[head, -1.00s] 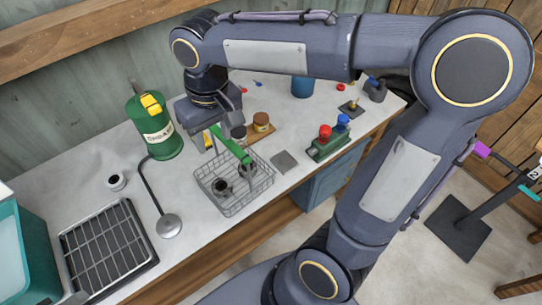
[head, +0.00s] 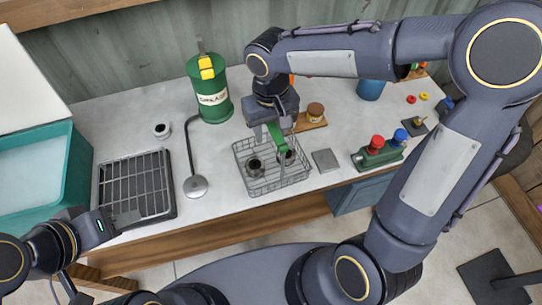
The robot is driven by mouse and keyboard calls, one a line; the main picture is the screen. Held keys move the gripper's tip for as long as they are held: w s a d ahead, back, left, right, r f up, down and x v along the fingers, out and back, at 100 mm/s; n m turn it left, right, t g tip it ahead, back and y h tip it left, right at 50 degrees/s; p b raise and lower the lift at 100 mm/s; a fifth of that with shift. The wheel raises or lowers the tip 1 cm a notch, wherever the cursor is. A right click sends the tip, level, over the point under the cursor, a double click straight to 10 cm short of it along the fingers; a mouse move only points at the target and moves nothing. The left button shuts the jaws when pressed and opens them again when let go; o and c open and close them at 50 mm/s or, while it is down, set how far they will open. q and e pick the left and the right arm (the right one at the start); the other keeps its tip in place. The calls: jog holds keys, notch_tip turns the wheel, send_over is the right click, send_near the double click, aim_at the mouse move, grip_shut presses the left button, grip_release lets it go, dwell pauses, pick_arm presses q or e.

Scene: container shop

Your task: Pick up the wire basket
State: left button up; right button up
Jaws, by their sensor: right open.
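The wire basket (head: 262,186) stands on the white counter in the head view, with a green handle (head: 277,137) across its top. Two small dark round items (head: 255,168) sit inside it. My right gripper (head: 271,133) points down over the back of the basket, right at the green handle. Its jaws are open; whether they touch the handle is unclear, and the arm hides part of the handle's far end. My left gripper (head: 120,222) is at the lower left, near the counter's front edge by the black grate; its fingers are hard to make out.
A green canister (head: 210,100) and a lamp-like rod with round base (head: 196,186) stand left of the basket. A black grate (head: 135,188) and teal bin (head: 75,180) are further left. A grey square plate (head: 325,160) and green block with red and blue knobs (head: 378,155) lie right.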

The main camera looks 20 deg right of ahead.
jog(key=shift+f, duration=0.1)
jog(key=shift+c, duration=0.3)
grip_shut()
